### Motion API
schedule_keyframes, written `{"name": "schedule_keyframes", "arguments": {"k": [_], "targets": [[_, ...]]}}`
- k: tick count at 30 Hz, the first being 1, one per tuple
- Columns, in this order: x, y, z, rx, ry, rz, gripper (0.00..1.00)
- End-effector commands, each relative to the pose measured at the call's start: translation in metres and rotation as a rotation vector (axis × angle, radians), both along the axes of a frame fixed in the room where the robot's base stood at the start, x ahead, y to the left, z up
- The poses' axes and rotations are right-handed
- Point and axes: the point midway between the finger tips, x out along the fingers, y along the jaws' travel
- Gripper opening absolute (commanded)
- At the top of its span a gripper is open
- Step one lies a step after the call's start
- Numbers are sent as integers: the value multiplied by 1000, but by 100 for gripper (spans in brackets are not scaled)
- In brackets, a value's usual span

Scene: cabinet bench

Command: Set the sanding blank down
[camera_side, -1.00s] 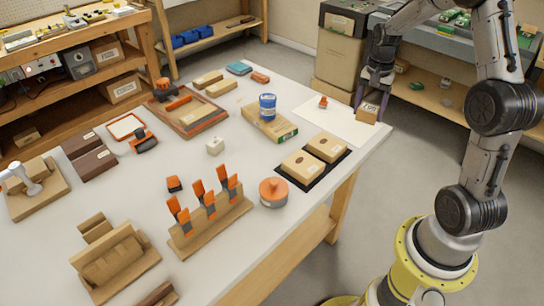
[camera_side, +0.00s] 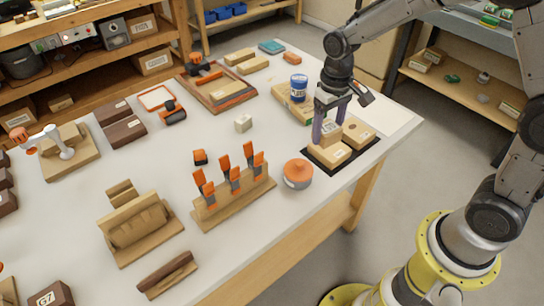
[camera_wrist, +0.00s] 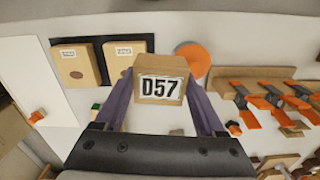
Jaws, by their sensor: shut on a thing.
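The sanding blank (camera_wrist: 160,82) is a light brown block marked D57 in the wrist view. My gripper (camera_wrist: 162,100) is shut on it, with a purple-grey finger at each side. In the side view my gripper (camera_side: 331,118) points down at the far right part of the bench, and the held blank (camera_side: 331,134) is partly hidden by the fingers. Two similar tan blocks (camera_side: 328,155) lie on a black mat (camera_side: 352,158) close by. The gap between the blank and the surface below cannot be told.
A white sheet (camera_side: 401,120) lies beyond the mat at the bench edge. An orange-topped round tin (camera_side: 298,174) and a wooden rack of orange clamps (camera_side: 232,192) stand nearer. A blue can (camera_side: 298,86) stands on a box (camera_side: 289,98) behind my gripper.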

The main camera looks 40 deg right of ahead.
Motion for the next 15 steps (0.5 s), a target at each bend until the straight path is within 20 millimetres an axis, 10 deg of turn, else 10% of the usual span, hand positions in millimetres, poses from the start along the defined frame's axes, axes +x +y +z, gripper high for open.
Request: {"name": "schedule_keyframes", "arguments": {"k": [8, 15], "targets": [[-2, 41, 1, 0, -6, 107, 15], [37, 48, -17, 0, -4, 110, 15]]}}
